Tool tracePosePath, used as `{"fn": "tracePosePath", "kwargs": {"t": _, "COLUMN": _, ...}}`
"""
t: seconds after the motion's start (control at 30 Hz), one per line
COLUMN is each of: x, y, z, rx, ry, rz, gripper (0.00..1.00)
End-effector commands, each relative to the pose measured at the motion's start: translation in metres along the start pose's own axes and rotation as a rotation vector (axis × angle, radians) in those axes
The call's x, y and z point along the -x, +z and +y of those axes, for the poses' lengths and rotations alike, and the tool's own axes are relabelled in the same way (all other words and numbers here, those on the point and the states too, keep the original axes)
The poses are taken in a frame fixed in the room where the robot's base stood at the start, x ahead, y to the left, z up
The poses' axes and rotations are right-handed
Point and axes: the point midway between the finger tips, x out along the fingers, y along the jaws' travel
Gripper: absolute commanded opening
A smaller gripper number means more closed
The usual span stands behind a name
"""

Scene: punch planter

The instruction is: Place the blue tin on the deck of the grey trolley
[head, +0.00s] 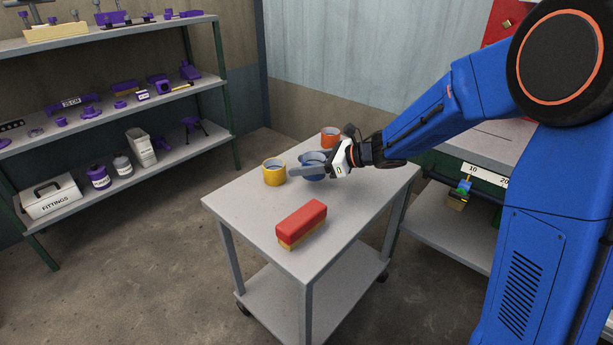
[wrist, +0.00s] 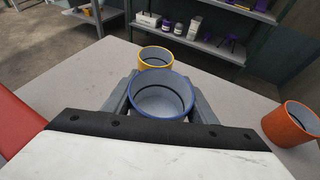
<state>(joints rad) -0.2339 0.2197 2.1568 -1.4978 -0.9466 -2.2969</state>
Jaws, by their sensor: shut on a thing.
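The blue tin (head: 313,167) is an open, empty round tin at the far part of the grey trolley's deck (head: 250,208). My gripper (head: 310,170) reaches it from the right and is shut on it, one finger on each side. In the wrist view the blue tin (wrist: 161,96) stands upright between the fingers, its inside facing the camera. I cannot tell whether its base touches the deck, as the gripper hides part of it. The deck also shows in the wrist view (wrist: 238,100).
A yellow tin (head: 274,172) stands just left of the blue tin, and an orange tin (head: 331,137) behind it. A red-topped brush or block (head: 302,223) lies nearer the front. The deck's left front is clear. Shelves (head: 110,115) stand at the back left.

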Motion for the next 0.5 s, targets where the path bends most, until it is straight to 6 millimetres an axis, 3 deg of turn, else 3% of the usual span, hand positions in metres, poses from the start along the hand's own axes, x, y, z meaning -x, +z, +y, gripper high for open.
{"fn": "tracePosePath", "kwargs": {"t": 0.5, "x": -0.015, "y": -0.038, "z": 0.000, "rx": 0.001, "ry": -0.001, "rz": -0.001, "gripper": 0.25}}
